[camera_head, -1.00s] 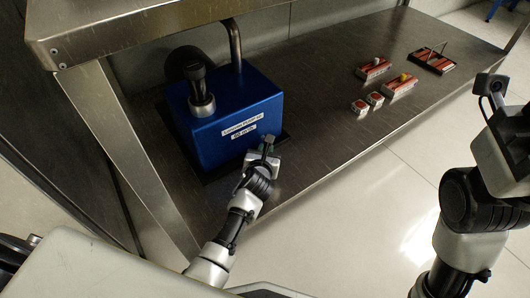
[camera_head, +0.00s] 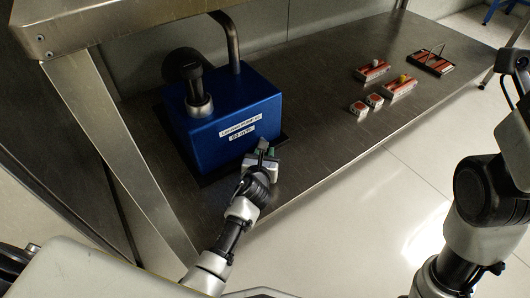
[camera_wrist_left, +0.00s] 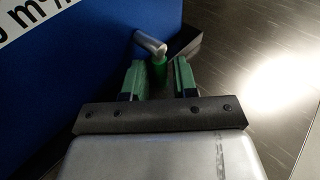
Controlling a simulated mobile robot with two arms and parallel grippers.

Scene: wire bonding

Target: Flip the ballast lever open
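The blue pump (camera_head: 225,115) with white labels stands on the steel shelf. In the left wrist view a short metal stub with a rounded end (camera_wrist_left: 150,43) sticks out of its blue side (camera_wrist_left: 90,70). A small green piece (camera_wrist_left: 159,72) shows just below the stub; I take these to be the ballast lever. My left gripper (camera_head: 262,153) is at the pump's lower right front corner. In the wrist view its green-padded fingers (camera_wrist_left: 158,80) are apart, with the green piece seen between them; contact is unclear. My right gripper (camera_head: 516,80) is raised at the right edge, partly cut off.
The steel shelf (camera_head: 330,130) is clear right of the pump. A shelf post (camera_head: 115,150) stands left of the pump.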

